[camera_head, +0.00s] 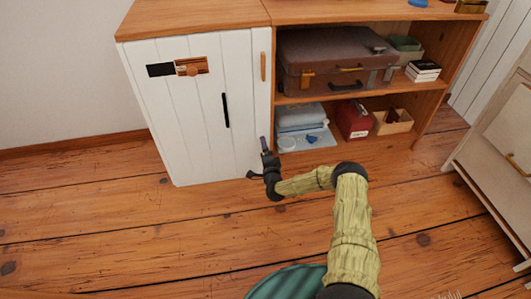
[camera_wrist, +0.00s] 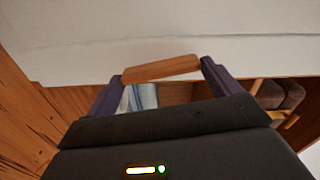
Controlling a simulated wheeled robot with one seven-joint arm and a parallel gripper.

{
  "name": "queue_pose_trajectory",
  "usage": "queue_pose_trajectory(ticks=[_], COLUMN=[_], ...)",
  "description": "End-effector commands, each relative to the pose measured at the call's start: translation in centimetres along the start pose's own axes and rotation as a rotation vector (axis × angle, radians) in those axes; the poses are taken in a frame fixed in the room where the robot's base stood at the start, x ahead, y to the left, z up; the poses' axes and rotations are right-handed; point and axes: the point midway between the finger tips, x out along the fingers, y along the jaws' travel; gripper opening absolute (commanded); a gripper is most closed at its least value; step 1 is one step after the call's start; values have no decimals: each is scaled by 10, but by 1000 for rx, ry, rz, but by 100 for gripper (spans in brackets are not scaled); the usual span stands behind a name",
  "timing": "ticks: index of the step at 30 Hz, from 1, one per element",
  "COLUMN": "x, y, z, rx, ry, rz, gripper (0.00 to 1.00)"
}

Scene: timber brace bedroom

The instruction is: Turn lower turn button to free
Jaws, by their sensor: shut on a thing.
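The white plank door (camera_head: 195,110) of the cabinet looks closed. The wooden upper turn button (camera_head: 263,66) stands upright near the door's right edge. In the wrist view the lower turn button (camera_wrist: 160,68) is a short wooden bar between my two purple fingertips, slightly tilted against the white edge beside it. My gripper (camera_head: 264,143) is low at the door's right edge, and in the wrist view my gripper (camera_wrist: 162,72) is shut on the bar, one finger at each end. In the head view my gripper hides the lower button.
A black handle (camera_head: 225,110) is on the door. Right of it, open shelves hold a brown suitcase (camera_head: 335,62), a red box (camera_head: 352,119) and blue-grey items (camera_head: 302,120). A pale cabinet (camera_head: 500,140) stands at right. The plank floor (camera_head: 110,220) in front is clear at left.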

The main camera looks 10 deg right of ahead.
Motion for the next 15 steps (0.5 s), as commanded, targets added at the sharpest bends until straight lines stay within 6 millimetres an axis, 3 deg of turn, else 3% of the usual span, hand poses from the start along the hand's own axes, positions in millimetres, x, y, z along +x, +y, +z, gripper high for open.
queue_pose_trajectory(ticks=[15], x=[-1], y=[3], z=[1], rx=[188], ry=[-3], rz=[5], gripper=[66])
